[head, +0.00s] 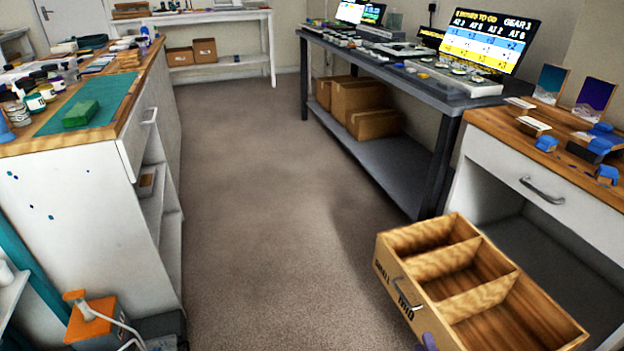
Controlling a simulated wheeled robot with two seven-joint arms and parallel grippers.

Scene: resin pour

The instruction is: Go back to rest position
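A small purple tip at the bottom edge of the head view, just below the front of a wooden drawer box, seems to be part of my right gripper (428,342). Too little of it shows to tell whether it is open, shut or touching the box. My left gripper is not in view. The wooden box (472,240) has empty compartments, a metal handle on its front and dark lettering. It stands out in front of the white cabinet at the right.
A white bench (75,200) with a wooden top and a green block (80,113) stands at the left. A grey table (400,65) with screens stands at the back right, cardboard boxes (357,97) on its shelf. An orange-topped device (90,318) is at lower left. The middle floor is clear.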

